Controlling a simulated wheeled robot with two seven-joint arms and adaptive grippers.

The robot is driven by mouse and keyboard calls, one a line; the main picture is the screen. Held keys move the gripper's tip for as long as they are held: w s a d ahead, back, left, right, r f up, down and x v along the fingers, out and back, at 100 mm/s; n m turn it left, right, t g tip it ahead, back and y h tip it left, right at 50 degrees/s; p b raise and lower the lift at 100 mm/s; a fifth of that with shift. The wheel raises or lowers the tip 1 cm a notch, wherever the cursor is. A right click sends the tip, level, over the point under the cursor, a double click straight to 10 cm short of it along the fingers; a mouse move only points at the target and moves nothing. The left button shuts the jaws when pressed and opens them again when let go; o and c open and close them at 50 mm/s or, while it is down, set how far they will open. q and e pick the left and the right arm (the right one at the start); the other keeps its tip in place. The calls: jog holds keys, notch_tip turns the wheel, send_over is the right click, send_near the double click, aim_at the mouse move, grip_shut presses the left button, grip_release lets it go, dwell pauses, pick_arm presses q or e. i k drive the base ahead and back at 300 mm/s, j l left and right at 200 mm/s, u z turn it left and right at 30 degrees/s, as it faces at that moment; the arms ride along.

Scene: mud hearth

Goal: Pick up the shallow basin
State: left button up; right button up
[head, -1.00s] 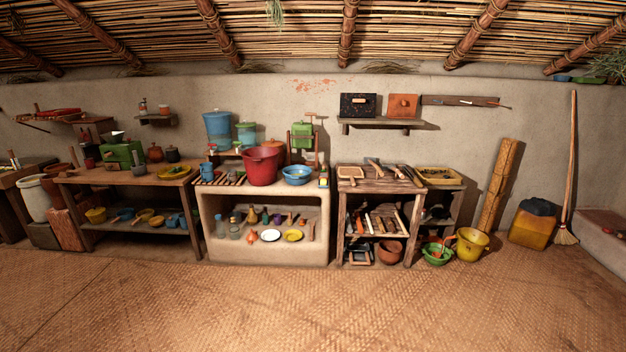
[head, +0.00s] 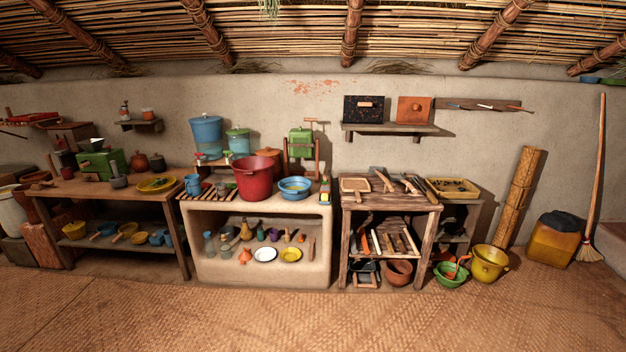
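A blue round basin (head: 295,186), wide and low, sits on top of the pale clay counter (head: 255,209) near its right end. It stands just right of a tall red bucket (head: 254,178). A green basin (head: 450,275) with something orange in it is on the floor at the right, beside a yellow bucket (head: 489,264). I cannot tell for certain which one is the shallow basin; the blue one looks the likeliest. Neither of my grippers shows in the head view.
A wooden tool table (head: 390,203) stands right of the counter, and a low wooden table (head: 105,190) stands left. A green grinder (head: 301,141) is behind the blue basin. The woven mat floor (head: 300,320) in front is clear.

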aim_at(295, 188)
jog(key=i, duration=3.25)
